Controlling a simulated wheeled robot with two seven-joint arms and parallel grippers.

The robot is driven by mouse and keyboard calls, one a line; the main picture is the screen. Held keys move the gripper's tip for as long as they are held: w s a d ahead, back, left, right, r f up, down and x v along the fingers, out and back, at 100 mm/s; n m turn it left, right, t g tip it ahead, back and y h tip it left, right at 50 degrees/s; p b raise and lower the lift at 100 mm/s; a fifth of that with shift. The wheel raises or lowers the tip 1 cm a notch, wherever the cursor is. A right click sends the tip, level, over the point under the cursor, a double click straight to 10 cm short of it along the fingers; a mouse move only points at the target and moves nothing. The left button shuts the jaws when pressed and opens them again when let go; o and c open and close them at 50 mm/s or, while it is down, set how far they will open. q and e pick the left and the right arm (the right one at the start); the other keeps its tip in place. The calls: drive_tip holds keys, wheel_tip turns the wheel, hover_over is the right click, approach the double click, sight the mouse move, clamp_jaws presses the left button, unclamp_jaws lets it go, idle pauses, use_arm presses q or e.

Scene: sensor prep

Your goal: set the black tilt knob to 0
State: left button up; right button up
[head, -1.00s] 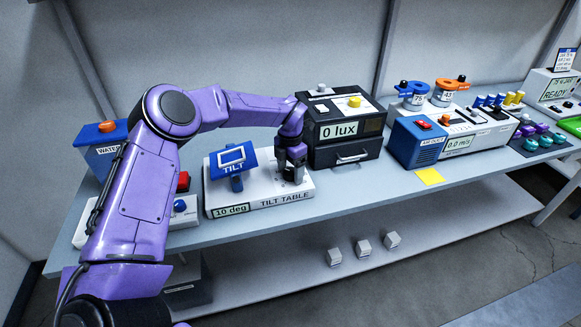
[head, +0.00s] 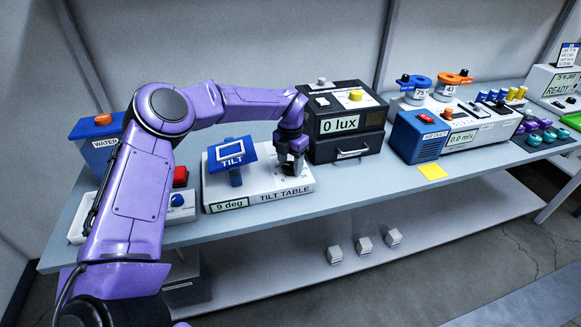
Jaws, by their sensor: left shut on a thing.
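The white tilt table (head: 215,193) stands on the bench and carries a blue TILT platform (head: 230,152) on a blue post. Its display (head: 228,205) reads 9 deg. My left gripper (head: 293,168) points down over the right part of the tilt table's top, at the place of the knob. It is shut on the black tilt knob, which the fingers mostly hide. The knob's pointer cannot be made out. My right gripper is not in view.
Close right of the gripper stands the black light box (head: 345,148), reading 0 lux. A red button and a blue knob (head: 177,199) sit left of the tilt table. A blue air duct box (head: 418,137) and a yellow note (head: 432,171) are further right.

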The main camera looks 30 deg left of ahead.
sight(290, 165)
use_arm(q)
drive_tip(key=n+b, duration=0.3)
drive_tip(key=n, duration=0.1)
drive_tip(key=shift+f+n+b, duration=0.1)
drive_tip(key=shift+n+b, duration=0.2)
drive_tip(key=shift+b, duration=0.05)
drive_tip(key=n+b, duration=0.3)
drive_tip(key=shift+w+n, duration=0.1)
drive_tip(key=shift+n, duration=0.3)
drive_tip(key=n+b, duration=0.3)
drive_tip(key=n, duration=0.1)
drive_tip(key=shift+b, duration=0.3)
drive_tip(key=shift+r+n+b, duration=0.25)
drive_tip(key=shift+n+b, duration=0.8)
drive_tip(key=shift+n, duration=0.45)
drive_tip(key=shift+a, duration=0.1)
drive_tip(key=o, duration=1)
drive_tip(key=shift+o, duration=0.2)
wheel_tip(290, 165, up, 10)
drive_tip(key=p, duration=0.1)
drive_tip(key=shift+r, duration=0.25)
